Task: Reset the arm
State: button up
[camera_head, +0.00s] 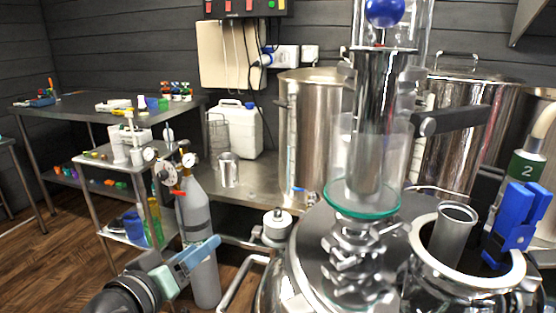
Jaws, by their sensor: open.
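My gripper (190,262) shows at the lower left, at the end of my dark, rounded arm link. It is open, with nothing seen between its jaws. It appears in front of the lower part of a grey gas cylinder (194,215); whether it touches the cylinder cannot be told. Most of my arm is outside the picture.
A steel vessel with a glass column (367,170) fills the right foreground. A blue clamp-like part (515,220) stands at the far right. A steel cart (98,155) and workbench (75,106) stand left. Wooden floor (50,250) is open at the lower left.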

jog(key=s+d+r+m+t+y, duration=0.1)
jog(key=d+r+t+y, duration=0.2)
jog(key=r, duration=0.7)
jog(key=s+d+r+m+t, duration=0.1)
jog(key=d+r+t, duration=0.3)
jog(key=r, duration=0.5)
jog(key=s+d+r+m+t+y+p, duration=0.1)
jog(key=s+d+r+t, duration=0.25)
jog(key=s+r, duration=0.45)
jog(key=s+d+r+t+p, duration=0.1)
jog(key=s+d+r+t, duration=0.2)
jog(key=s+d+r, duration=0.5)
jog(key=w+a+r+p, duration=0.1)
jog(key=a+r+p, duration=0.1)
jog(key=r+p, duration=1)
jog(key=w+a+r+p, duration=0.1)
jog(key=a+r+p, duration=0.1)
jog(key=r+p, duration=1)
notch_tip(320, 180, up, 3)
jog(key=shift+w+f+g+p, duration=0.15)
jog(key=shift+f+g+p, duration=0.05)
jog(key=shift+g+p, duration=0.15)
